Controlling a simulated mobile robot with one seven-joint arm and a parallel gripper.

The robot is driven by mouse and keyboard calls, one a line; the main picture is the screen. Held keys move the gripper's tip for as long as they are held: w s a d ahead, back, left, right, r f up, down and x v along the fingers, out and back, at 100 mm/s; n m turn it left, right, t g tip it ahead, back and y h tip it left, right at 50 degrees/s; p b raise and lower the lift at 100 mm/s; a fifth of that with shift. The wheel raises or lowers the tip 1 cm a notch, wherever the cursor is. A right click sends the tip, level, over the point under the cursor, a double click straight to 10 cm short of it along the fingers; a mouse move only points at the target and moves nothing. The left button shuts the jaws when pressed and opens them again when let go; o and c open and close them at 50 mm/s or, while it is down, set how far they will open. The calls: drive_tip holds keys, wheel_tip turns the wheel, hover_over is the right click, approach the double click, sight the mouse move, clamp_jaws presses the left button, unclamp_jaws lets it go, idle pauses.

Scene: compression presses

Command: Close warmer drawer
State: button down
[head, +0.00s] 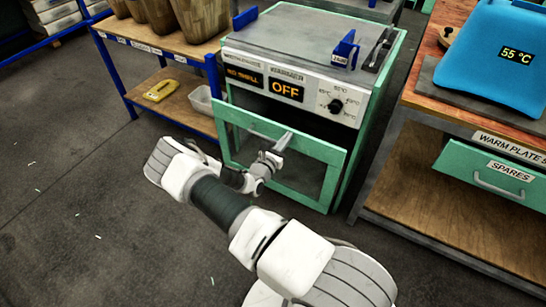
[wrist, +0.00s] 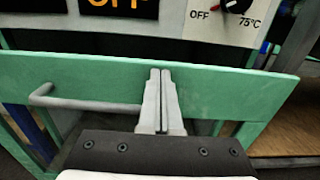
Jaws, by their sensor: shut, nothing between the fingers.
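The warmer is a pale green cabinet with a white control panel (head: 290,88) reading "OFF". Its green drawer front (head: 325,152) stands out a little from the cabinet below the panel, with a dark gap above it. In the wrist view the drawer front (wrist: 235,90) spans the picture, with its grey bar handle (wrist: 80,103) on the left. My gripper (head: 288,136) is shut and empty at the drawer front. Its fingertips (wrist: 160,72) overlap the front near its upper edge, right of most of the handle. Whether they touch it is unclear.
A wooden bench with a blue "55 °C" unit (head: 492,60) and a green "SPARES" drawer (head: 500,175) stands at right. A blue-framed shelf (head: 180,108) with baskets is at left. A knob (head: 336,105) is on the panel.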

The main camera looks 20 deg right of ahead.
drive_tip(key=b+x, duration=0.1)
drive_tip(key=x, duration=0.9)
drive_tip(key=shift+b, duration=0.3)
drive_tip(key=shift+w+d+r, duration=0.1)
drive_tip(key=shift+r, duration=0.15)
